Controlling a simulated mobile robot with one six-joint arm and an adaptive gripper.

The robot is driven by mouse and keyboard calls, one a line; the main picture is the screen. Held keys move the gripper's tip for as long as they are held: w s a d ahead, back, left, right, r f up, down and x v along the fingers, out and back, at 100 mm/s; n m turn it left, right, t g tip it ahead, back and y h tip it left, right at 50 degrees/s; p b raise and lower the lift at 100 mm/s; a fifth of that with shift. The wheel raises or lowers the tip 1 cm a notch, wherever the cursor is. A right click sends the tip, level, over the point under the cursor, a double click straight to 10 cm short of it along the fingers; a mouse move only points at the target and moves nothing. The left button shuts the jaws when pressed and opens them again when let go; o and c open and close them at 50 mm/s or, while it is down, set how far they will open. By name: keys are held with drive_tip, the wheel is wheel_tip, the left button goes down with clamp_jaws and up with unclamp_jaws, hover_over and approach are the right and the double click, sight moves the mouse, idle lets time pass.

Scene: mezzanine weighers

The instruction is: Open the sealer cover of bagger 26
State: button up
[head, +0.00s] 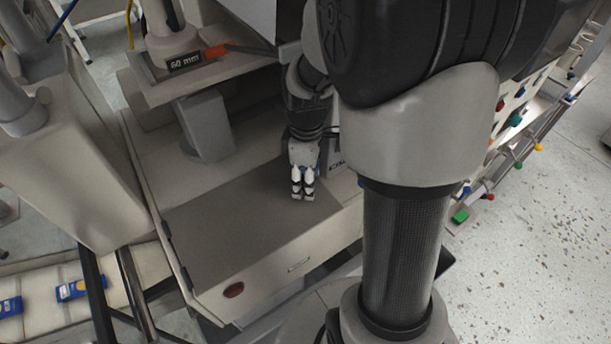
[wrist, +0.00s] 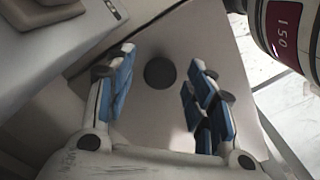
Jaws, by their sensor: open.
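A low beige box with a flat grey-brown lid (head: 235,220) stands in the middle of the head view. Dark hinge-like pieces show along its left edge, and the lid looks closed. Its front has a reddish oval (head: 233,290) and a small plate (head: 299,265). I cannot read a number 26, so I cannot tell for sure that this is the sealer cover. My gripper (head: 302,190) is over the lid's right part; contact is unclear. In the wrist view my gripper (wrist: 162,88) is open, its blue-padded fingers apart, with a dark round spot (wrist: 160,72) on a pale surface between them.
A sign reading 60 mm (head: 185,62) is on the machine behind the lid. A cylinder with a red 150 label (wrist: 287,25) stands at the upper right of the wrist view. Blue packets (head: 72,291) lie on a pale strip at left. Open speckled floor (head: 540,250) is at right.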

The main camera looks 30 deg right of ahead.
drive_tip(key=shift+c, duration=0.5)
clamp_jaws()
